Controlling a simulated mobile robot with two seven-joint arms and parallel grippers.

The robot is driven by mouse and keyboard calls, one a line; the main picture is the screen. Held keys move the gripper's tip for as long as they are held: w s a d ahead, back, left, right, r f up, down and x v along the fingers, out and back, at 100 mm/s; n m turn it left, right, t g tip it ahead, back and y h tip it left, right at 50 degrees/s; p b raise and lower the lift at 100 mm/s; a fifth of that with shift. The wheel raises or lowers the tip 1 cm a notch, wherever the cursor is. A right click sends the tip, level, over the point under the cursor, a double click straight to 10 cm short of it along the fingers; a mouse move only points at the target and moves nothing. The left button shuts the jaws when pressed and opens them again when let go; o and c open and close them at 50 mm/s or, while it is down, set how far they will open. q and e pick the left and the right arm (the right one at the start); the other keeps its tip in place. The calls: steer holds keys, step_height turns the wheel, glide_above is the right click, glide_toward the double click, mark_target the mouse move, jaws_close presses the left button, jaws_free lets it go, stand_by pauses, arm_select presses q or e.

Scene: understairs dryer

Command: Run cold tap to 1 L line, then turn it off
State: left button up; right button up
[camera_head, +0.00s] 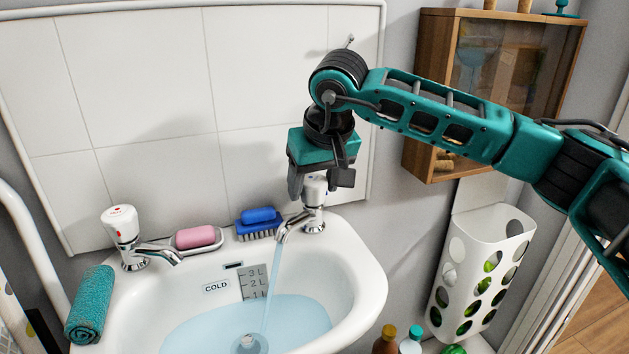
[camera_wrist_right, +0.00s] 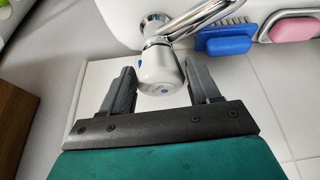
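The cold tap (camera_head: 312,205) at the back right of the basin (camera_head: 372,283) is running; a thin stream (camera_head: 271,285) falls from its spout into blue water (camera_head: 190,335). The gauge plate (camera_head: 254,282) reads 3L, 2L and 1L; the water's back edge is close to the 1L mark, exact level hard to tell. My right gripper (camera_head: 319,181) is over the tap's white head. In the right wrist view its open fingers (camera_wrist_right: 161,92) stand either side of the head (camera_wrist_right: 158,72), with visible gaps. My left gripper is not in view.
A second tap (camera_head: 122,225) stands at the back left beside a pink soap (camera_head: 195,237). A blue brush (camera_head: 257,224) lies just left of the cold tap. A teal rolled towel (camera_head: 90,305) is on the left rim. A wooden cabinet (camera_head: 415,95) and white holder (camera_head: 485,255) are on the right wall.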

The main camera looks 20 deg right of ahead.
steer(key=c, duration=0.7)
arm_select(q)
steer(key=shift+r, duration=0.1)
arm_select(e)
steer(key=shift+r+m, duration=0.1)
steer(key=shift+m, duration=0.3)
steer(key=m+h+p, duration=0.1)
steer(key=m, duration=0.1)
steer(key=shift+a+m, duration=0.15)
steer(key=shift+m, duration=0.25)
steer(key=m+h+p, duration=0.1)
steer(key=m, duration=0.1)
steer(key=shift+m, duration=0.3)
steer(key=shift+w+a+m+g+h+p, duration=0.1)
steer(key=shift+m+g+h+p, duration=0.3)
steer(key=shift+m, duration=0.7)
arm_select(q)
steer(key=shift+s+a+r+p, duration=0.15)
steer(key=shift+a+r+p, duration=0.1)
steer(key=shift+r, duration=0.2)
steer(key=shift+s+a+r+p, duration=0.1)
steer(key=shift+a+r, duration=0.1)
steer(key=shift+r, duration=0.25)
arm_select(e)
steer(key=shift+m+h, duration=0.3)
steer(key=shift+m, duration=0.4)
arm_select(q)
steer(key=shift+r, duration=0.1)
